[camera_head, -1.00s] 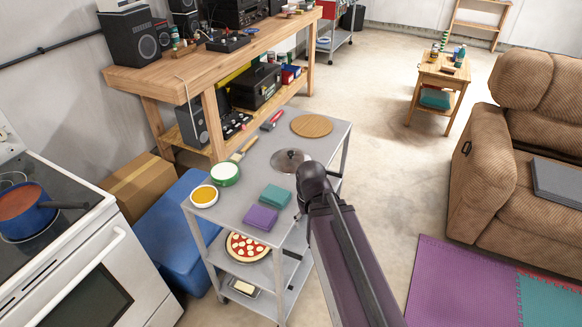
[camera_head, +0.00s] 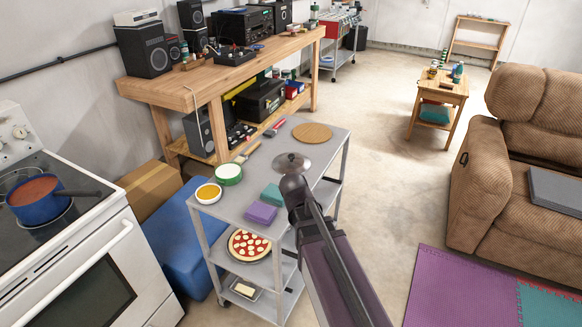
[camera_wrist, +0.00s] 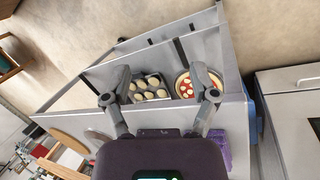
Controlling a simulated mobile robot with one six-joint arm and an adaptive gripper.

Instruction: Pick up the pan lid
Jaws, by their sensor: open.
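The pan lid (camera_head: 291,161) is a round glass lid with a small dark knob. It lies on the grey cart top (camera_head: 257,173) near its right edge, behind the teal cloth. The end of my arm is just in front of it in the head view and covers part of its near edge. My gripper (camera_wrist: 163,102) is open and empty in the wrist view, with its fingers spread at the side of the cart. Part of a grey-brown round shape, probably the lid, shows at the lower left of the wrist view (camera_wrist: 97,137).
A pizza (camera_head: 249,245) is on the lower shelf. A stove (camera_head: 70,250) stands left; open floor lies to the right.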

